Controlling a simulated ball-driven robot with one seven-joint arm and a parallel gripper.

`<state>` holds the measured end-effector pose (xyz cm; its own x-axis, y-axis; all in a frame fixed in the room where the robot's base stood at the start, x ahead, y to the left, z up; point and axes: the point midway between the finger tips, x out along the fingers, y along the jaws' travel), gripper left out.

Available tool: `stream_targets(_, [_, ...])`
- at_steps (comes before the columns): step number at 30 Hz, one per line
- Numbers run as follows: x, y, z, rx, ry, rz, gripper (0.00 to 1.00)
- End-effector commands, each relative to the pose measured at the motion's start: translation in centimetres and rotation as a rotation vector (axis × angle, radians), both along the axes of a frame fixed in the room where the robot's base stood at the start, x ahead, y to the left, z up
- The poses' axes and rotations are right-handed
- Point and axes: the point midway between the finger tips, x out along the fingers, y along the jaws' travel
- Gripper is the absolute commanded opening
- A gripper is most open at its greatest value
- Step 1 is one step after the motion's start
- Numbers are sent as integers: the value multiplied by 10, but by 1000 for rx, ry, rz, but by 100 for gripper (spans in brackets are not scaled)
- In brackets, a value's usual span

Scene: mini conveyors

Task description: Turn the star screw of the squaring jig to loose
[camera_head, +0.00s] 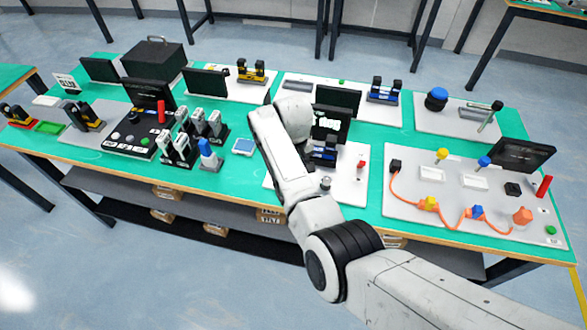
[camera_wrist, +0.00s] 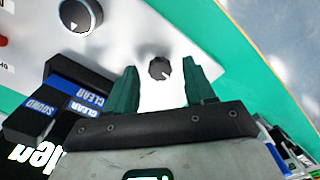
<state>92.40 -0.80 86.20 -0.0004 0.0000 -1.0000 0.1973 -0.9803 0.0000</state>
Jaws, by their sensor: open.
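In the wrist view, a small dark knob (camera_wrist: 159,68) with a lobed-looking edge and a pale mark stands on a white panel (camera_wrist: 135,35); it appears to be the star screw. My gripper (camera_wrist: 161,75) is open, with one green finger on each side of the knob and visible gaps to both. I cannot tell how far its tips are above the panel. In the head view, my arm hides the gripper and this knob over the middle white board (camera_head: 345,190). Nothing in view is clearly recognisable as the rest of the squaring jig.
A larger round dial (camera_wrist: 80,14) is on the same panel. Black and blue blocks (camera_wrist: 75,95) with lettering lie left of my fingers. A red switch (camera_head: 362,166) and a dark screen (camera_head: 337,99) are near. The green table (camera_head: 235,180) has bare space left of the board.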

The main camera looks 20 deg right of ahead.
Motion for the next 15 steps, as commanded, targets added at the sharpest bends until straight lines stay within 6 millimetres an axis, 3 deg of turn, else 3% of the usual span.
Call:
stream_targets(5, [1,0,19,0,-5,0,54])
stream_targets(15, [1,0,81,0,-4,1,54])
